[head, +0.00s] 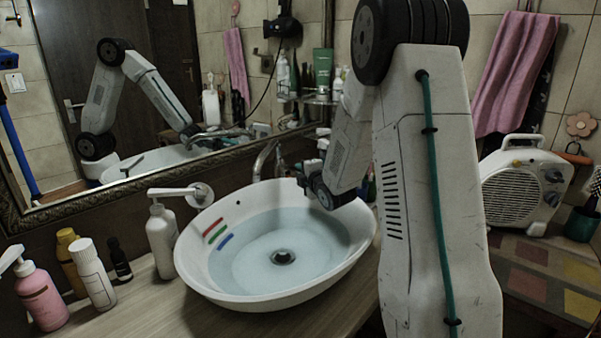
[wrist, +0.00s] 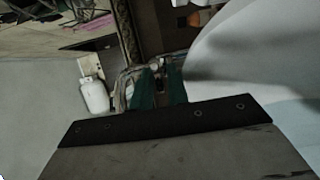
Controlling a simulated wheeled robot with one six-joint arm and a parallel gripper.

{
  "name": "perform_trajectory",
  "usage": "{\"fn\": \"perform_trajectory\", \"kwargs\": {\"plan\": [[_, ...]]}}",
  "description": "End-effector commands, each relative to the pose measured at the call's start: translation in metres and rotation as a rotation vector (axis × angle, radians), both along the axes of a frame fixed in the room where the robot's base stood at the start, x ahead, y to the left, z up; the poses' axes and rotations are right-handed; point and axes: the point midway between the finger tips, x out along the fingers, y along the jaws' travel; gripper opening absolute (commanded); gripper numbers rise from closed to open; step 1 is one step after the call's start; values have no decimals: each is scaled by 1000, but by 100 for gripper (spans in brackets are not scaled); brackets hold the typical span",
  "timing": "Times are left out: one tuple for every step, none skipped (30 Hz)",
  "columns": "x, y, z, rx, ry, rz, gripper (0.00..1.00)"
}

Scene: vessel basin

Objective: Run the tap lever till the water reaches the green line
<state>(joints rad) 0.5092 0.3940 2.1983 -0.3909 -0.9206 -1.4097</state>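The white basin (head: 190,268) holds clear bluish water (head: 262,262). On its left inner wall are a red line (head: 212,227), a green line (head: 217,235) and a blue line (head: 225,242). The water's edge lies near the blue line, below the green one. The curved metal tap spout (head: 264,160) stands behind the basin; no stream shows from it. My gripper (head: 308,168) is by the basin's back right rim, right of the spout. In the wrist view its green-padded fingers (wrist: 158,88) stand apart with a narrow gap.
A white pump bottle (head: 161,240) stands left of the basin, near a round metal wall fitting (head: 200,195). A pink bottle (head: 42,300) and several others stand further left. A mirror (head: 130,90) fills the back wall. A white heater (head: 522,185) stands at right.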

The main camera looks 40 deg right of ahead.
Motion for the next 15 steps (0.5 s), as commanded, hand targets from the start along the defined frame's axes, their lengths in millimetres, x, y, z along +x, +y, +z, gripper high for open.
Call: {"fn": "perform_trajectory", "kwargs": {"plan": [[4, 0, -1, 0, 0, 1, 16], [5, -1, -1, 0, 1, 1, 16], [7, -1, -2, 0, 1, 1, 16], [7, -1, -2, 0, 1, 1, 16], [8, -1, -1, 0, 1, 1, 16], [8, -1, -1, 0, 1, 1, 16], [8, -1, -1, 0, 1, 1, 16], [8, -1, -1, 0, 1, 1, 16], [8, -1, -1, 1, 1, 1, 16], [8, -1, -1, 1, 1, 1, 16], [8, -1, -1, 1, 1, 1, 16], [8, -1, -1, 1, 1, 0, 5], [8, -1, -1, 1, 1, 0, 0], [8, -1, -1, 1, 1, 0, 0], [8, -1, -1, 1, 1, 0, 0]]}}
